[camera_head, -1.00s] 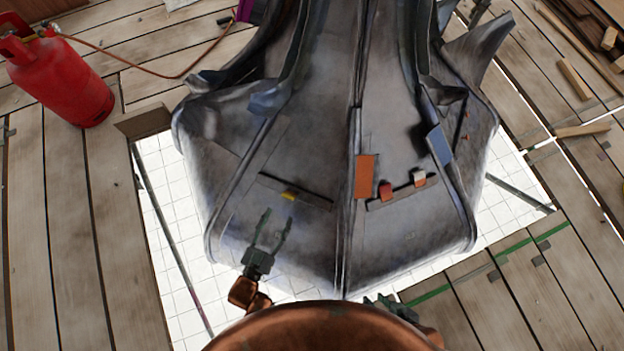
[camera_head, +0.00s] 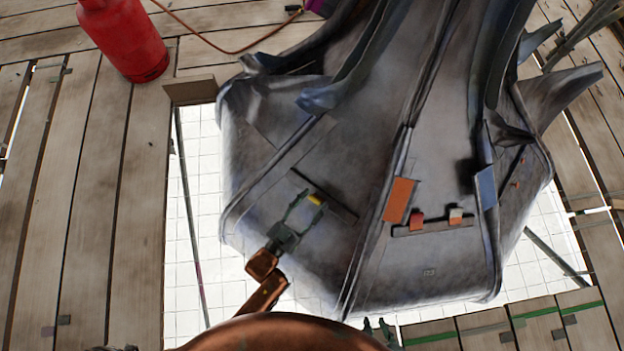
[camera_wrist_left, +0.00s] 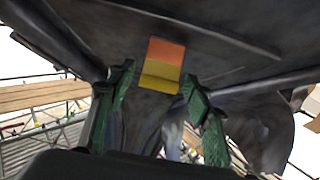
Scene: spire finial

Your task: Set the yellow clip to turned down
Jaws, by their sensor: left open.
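The small yellow clip (camera_head: 316,199) sits on a dark strip (camera_head: 338,207) on the left front face of the grey metal spire. In the left wrist view the yellow clip (camera_wrist_left: 160,77) lies between the fingers, with an orange patch (camera_wrist_left: 166,52) against its upper edge. My left gripper (camera_head: 305,202) is open, its fingertips close around the clip. I cannot tell whether either finger touches it. My right gripper (camera_head: 380,331) shows only in part at the bottom edge, beyond my copper-coloured body.
On the neighbouring face are an orange plate (camera_head: 399,200), a red clip (camera_head: 417,218) and a pale clip (camera_head: 455,215) on another strip. A blue plate (camera_head: 487,187) is further right. A red gas cylinder (camera_head: 124,40) stands on the planks at upper left.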

